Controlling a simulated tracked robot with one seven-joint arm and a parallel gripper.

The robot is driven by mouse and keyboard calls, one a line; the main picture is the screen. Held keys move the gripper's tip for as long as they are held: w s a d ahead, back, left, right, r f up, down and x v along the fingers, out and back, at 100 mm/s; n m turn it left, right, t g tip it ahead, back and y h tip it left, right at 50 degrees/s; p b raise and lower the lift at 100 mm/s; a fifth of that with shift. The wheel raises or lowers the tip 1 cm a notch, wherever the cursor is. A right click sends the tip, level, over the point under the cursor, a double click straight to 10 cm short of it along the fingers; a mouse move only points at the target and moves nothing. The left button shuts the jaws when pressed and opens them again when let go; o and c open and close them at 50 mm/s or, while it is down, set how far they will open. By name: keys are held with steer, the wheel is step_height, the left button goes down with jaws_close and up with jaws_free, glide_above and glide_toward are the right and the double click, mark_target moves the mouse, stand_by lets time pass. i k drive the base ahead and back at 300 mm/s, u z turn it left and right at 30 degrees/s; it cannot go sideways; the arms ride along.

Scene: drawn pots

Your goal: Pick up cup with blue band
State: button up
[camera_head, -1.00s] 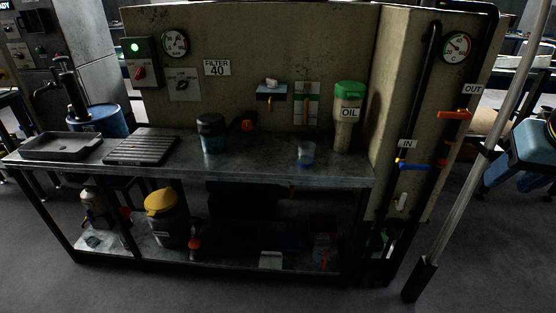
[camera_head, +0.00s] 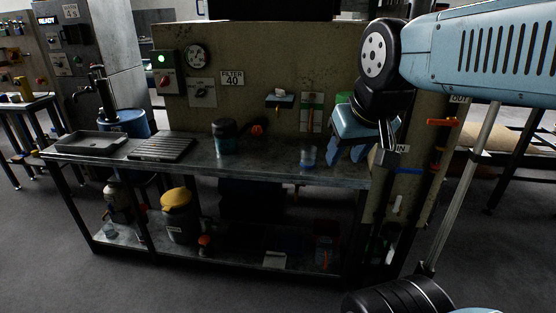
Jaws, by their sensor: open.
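The cup with the blue band (camera_head: 307,156) stands upright near the right end of the metal bench. It is small and looks clear, with blue around its lower part. My gripper (camera_head: 344,157) hangs from my blue arm just to the right of the cup. Its two blue fingers point down and are apart, with nothing seen between them. It does not appear to touch the cup. The oil bottle behind it is mostly hidden, with only a bit of its green top (camera_head: 342,98) showing.
The metal bench (camera_head: 260,163) also holds a dark jar with a teal lower part (camera_head: 225,136), a ribbed tray (camera_head: 162,149) and a grey tray (camera_head: 92,142). A panel wall stands behind it. The bench between jar and cup is clear.

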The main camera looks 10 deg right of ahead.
mark_target(308, 157)
steer(key=u, duration=0.75)
steer(key=i, duration=1.1)
steer(key=z, duration=0.4)
